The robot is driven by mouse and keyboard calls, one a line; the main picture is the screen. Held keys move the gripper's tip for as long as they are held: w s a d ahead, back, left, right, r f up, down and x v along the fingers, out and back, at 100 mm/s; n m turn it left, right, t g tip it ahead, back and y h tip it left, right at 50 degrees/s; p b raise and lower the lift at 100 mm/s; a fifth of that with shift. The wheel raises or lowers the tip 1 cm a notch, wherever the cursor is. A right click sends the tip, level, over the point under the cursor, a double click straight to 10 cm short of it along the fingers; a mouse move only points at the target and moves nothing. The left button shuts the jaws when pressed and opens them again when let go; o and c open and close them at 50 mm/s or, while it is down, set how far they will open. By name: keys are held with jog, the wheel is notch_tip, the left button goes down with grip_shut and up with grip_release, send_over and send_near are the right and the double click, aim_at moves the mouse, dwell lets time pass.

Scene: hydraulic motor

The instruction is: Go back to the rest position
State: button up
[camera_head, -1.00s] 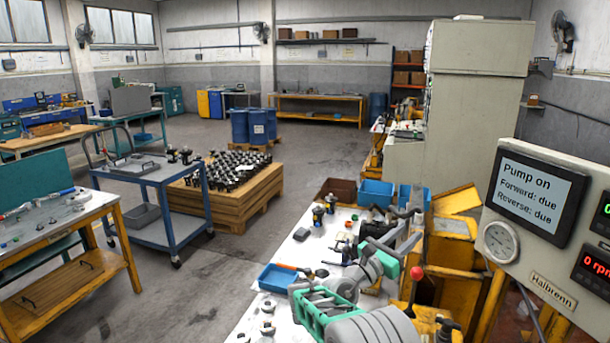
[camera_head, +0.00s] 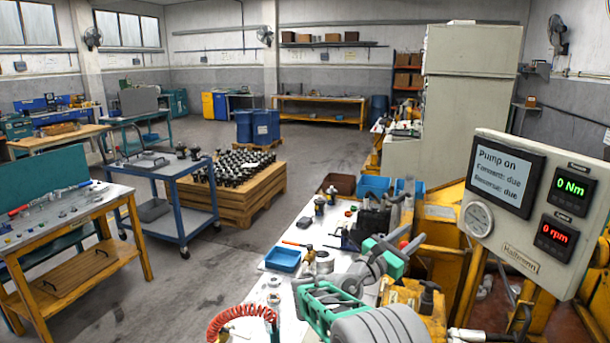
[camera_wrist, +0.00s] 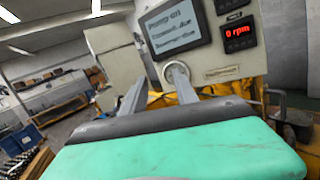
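My gripper (camera_head: 394,241) is raised over the right side of the white work table (camera_head: 262,289), beside the yellow machine (camera_head: 441,262). Its green body and two grey fingers show. In the wrist view my gripper (camera_wrist: 160,80) has its fingers apart with nothing held between them, pointing toward the control panel (camera_wrist: 218,74). In the head view the control panel (camera_head: 500,255) stands at the right; its screen reads "Pump on, Forward: due, Reverse: due". Its small displays read 0 Nm and 0 rpm. My arm hides part of the table and machine.
A blue tray (camera_head: 283,259) and several small parts lie on the white table. A red coiled hose (camera_head: 240,312) is near its front. A wooden crate (camera_head: 236,209) of dark parts and a blue cart (camera_head: 182,228) stand left. The floor between is clear.

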jog(key=s+d+f+m+g+y+b, duration=0.2)
jog(key=s+f+m+g+y+b, duration=0.2)
jog(key=s+f+m+y, duration=0.65)
jog(key=s+a+f+m+g+y+b, duration=0.1)
jog(key=s+a+f+m, duration=0.3)
jog(key=s, duration=0.4)
jog(key=s+a+f+m+g+y+b, duration=0.2)
jog(key=s+a+f+m, duration=0.2)
jog(key=s, duration=0.4)
jog(key=s+a+f+m+g+y+b, duration=0.1)
jog(key=s+a+f+m, duration=0.3)
jog(key=s, duration=0.4)
jog(key=shift+s+a+f+m+g+y, duration=0.25)
jog(key=shift+a+m+g+y, duration=0.35)
jog(key=shift+a+y, duration=0.35)
